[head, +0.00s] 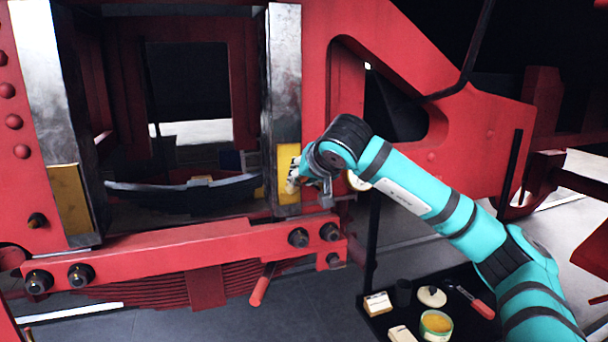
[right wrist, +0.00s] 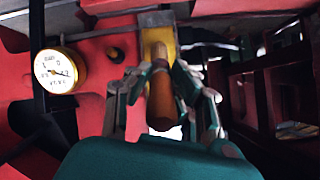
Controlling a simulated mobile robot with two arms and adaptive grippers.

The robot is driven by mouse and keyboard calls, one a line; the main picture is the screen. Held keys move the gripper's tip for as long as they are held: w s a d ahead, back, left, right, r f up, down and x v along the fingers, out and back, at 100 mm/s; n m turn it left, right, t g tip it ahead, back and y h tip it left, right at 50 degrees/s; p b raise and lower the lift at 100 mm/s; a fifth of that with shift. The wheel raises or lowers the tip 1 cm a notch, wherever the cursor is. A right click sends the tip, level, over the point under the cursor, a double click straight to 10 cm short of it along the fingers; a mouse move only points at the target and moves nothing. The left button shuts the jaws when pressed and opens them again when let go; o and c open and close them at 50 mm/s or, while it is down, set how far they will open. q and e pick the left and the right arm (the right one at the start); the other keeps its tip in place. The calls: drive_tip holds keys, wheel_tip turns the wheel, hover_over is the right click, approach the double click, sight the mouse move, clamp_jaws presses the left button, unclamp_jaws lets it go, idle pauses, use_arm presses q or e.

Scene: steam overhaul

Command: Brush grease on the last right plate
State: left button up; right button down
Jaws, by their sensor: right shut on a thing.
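The right plate (head: 284,90) is a tall steel strip on the right side of the frame opening, with a bright yellow patch (head: 287,158) on its lower part. The left plate (head: 45,70) has a duller yellow patch (head: 70,198) low down. My right gripper (head: 307,178) is at the right plate's yellow patch. In the right wrist view its fingers are shut around a brush with a brown wooden handle (right wrist: 163,84), which points at the yellow surface (right wrist: 157,38). Whether the bristles touch the plate is unclear. My left gripper is out of view.
A dark tray at the lower right holds an open tin of yellow grease (head: 436,323), a pale lid (head: 432,296), a red-handled tool (head: 477,302) and pale blocks (head: 378,303). A round gauge (right wrist: 55,71) sits close beside the gripper. A red crossbar (head: 190,243) runs below the plates.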

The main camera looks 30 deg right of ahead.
wheel_tip(320, 180, down, 4)
drive_tip(key=b, duration=0.3)
drive_tip(key=shift+f, duration=0.2)
drive_tip(key=shift+s, duration=0.15)
drive_tip(key=shift+s+a+b, duration=0.25)
drive_tip(key=shift+s+b, duration=0.05)
drive_tip(key=shift+s, duration=0.65)
drive_tip(key=shift+s+a+b, duration=0.2)
drive_tip(key=shift+s+b, duration=0.15)
drive_tip(key=shift+s, duration=0.6)
drive_tip(key=shift+s+a+b, duration=0.25)
drive_tip(key=shift+s+b, duration=0.05)
drive_tip(key=shift+s, duration=0.75)
